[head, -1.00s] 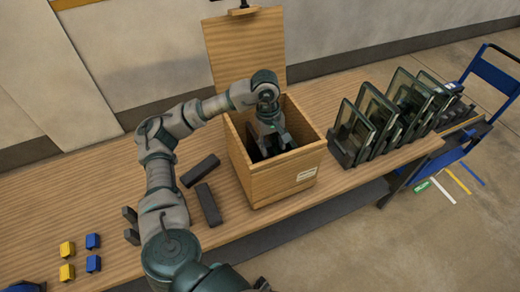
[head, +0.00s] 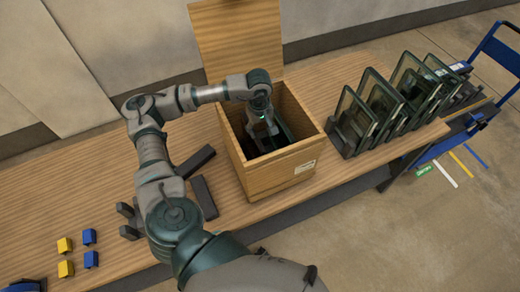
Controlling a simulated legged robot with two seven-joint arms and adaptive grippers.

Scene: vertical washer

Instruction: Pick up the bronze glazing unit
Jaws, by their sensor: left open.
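A wooden box (head: 273,176) with its lid (head: 238,42) raised stands on the table. My left gripper (head: 262,138) reaches down inside the box from above and is open. A dark-framed glass unit (head: 288,130) shows partly in the box, right beside the gripper's fingers; I cannot tell whether they touch it. The box walls and the gripper hide much of it, and its tint is unclear. More dark-framed glass panes (head: 357,122) stand upright in a rack right of the box; none is clearly bronze. My right gripper is not in view.
Yellow and blue blocks (head: 65,245) sit at the front left. A blue trolley (head: 488,90) stands at the right. A wall runs behind the table.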

